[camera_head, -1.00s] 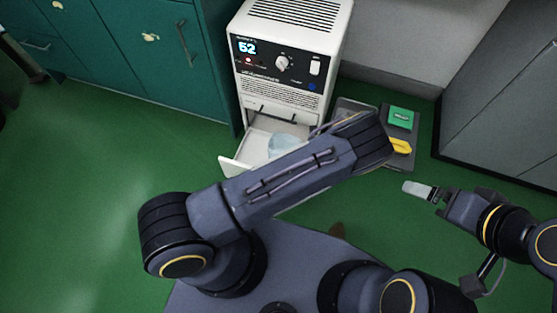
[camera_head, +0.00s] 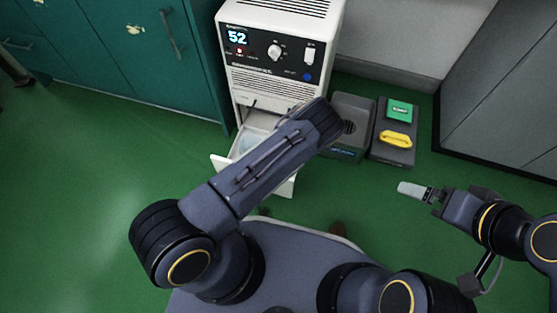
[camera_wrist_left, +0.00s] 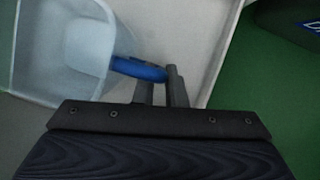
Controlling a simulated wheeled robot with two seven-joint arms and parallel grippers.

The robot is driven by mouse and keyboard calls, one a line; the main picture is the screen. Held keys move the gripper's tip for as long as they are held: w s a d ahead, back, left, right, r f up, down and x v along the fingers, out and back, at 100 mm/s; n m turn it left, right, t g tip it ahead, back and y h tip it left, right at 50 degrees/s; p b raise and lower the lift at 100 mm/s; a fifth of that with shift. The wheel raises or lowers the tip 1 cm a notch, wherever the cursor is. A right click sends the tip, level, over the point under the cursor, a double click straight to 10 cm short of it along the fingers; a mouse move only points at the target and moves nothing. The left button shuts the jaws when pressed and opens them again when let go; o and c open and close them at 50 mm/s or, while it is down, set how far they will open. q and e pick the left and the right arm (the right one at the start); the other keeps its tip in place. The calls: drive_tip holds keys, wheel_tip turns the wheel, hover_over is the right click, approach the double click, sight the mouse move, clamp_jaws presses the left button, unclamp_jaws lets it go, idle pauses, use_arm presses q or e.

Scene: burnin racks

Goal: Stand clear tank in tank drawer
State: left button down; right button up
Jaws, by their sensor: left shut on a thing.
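The clear tank (camera_wrist_left: 62,50) is a translucent bluish box with a blue handle (camera_wrist_left: 138,69). My left gripper (camera_wrist_left: 172,82) is shut on the blue handle in the left wrist view. In the head view, part of the tank (camera_head: 250,143) shows inside the pulled-out white tank drawer (camera_head: 221,164) at the bottom of the white machine. My left forearm hides the left gripper and much of the drawer there. Whether the tank rests on the drawer floor cannot be told. My right gripper (camera_head: 416,191) is over the floor at the right, away from the tank; its opening is unclear.
The white machine (camera_head: 275,50) shows 52 on its display. Beside it on the floor are a dark grey bin (camera_head: 352,107) and a dark tray (camera_head: 393,155) with a green block (camera_head: 399,110) and a yellow object (camera_head: 396,139). Teal cabinets (camera_head: 110,50) stand left; grey cabinets (camera_head: 500,100) right.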

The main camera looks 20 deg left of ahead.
use_arm(q)
drive_tip(key=shift+r, duration=0.1)
drive_tip(key=c, duration=1.9)
unclamp_jaws()
drive_tip(key=o, duration=0.4)
